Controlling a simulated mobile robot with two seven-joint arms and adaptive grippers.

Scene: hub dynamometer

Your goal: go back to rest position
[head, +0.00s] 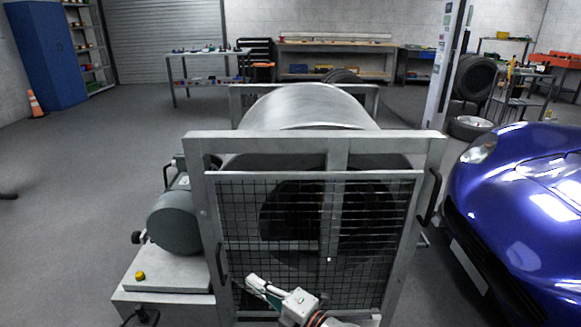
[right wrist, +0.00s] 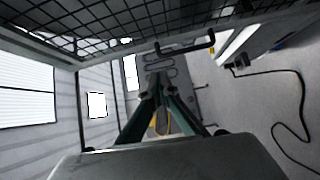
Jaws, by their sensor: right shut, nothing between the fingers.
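My right gripper (head: 252,282) is in front of the lower part of the mesh guard (head: 240,235) of the dynamometer, at the bottom middle of the head view. Its fingers point to the left, and nothing is held. In the right wrist view its fingertips (right wrist: 157,82) meet, with the mesh above them. I cannot tell whether the gripper touches the guard. My left gripper is in neither view.
The dynamometer's metal frame (head: 195,165) surrounds a large drum (head: 305,105), with a grey motor (head: 175,222) on its left. A blue car (head: 520,190) stands close on the right. Open floor (head: 75,200) lies to the left. A black cable (right wrist: 300,105) shows in the wrist view.

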